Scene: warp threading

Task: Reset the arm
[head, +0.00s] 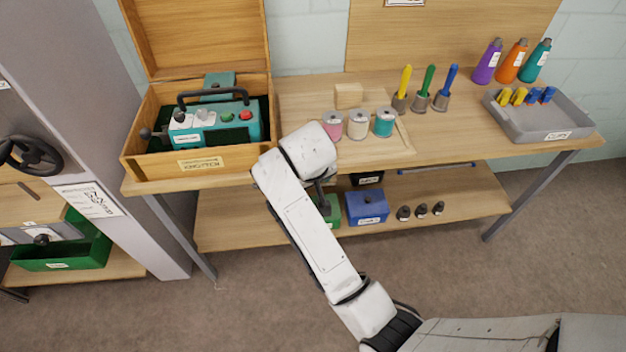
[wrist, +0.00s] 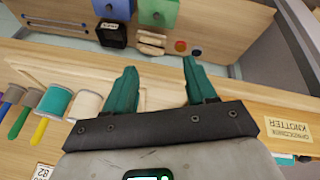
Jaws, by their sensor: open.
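My white arm (head: 322,238) reaches up from the lower right in the head view and bends at the front edge of the workbench. My gripper (wrist: 160,75) shows in the wrist view with two teal fingers spread apart and nothing between them. It is over the bench's front edge, between the open wooden box and the thread spools. In the head view the arm mostly hides it.
The wooden box (head: 213,166), labelled as a knotter, holds a teal machine (head: 213,122). A grey tray (head: 540,118) sits farther right. A blue bin (head: 366,207) stands on the lower shelf.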

